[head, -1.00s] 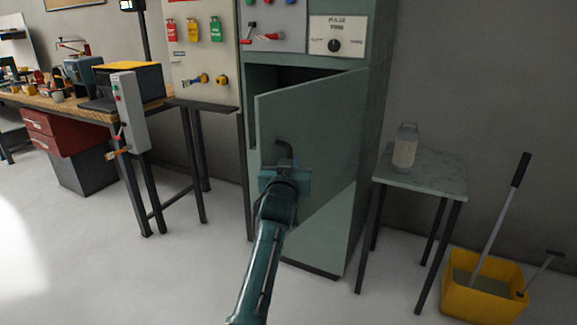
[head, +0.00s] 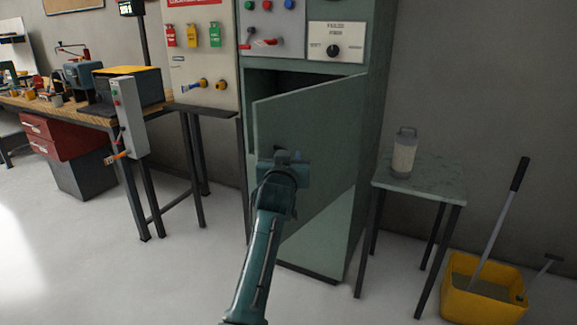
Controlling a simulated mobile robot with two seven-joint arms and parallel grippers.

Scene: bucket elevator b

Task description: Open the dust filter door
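The dust filter door (head: 318,135) is a flat grey-green panel on the tall cabinet (head: 372,130). It stands partly open, with its left edge swung out from the cabinet and its right edge at the cabinet's right side. A dark gap (head: 270,82) shows above it. My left gripper (head: 283,156) is up against the door's outer face, near its left edge. A small dark bit of the handle (head: 278,149) shows just above the gripper; the rest is hidden. The fingers are hidden by the gripper's body, so their grip cannot be seen. My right gripper is not in view.
A small side table (head: 425,190) with a grey canister (head: 404,153) stands right of the cabinet. A yellow bucket (head: 484,300) with a mop sits beyond it. A workbench (head: 75,112) and a grey control box (head: 130,115) are at left. The floor in front is clear.

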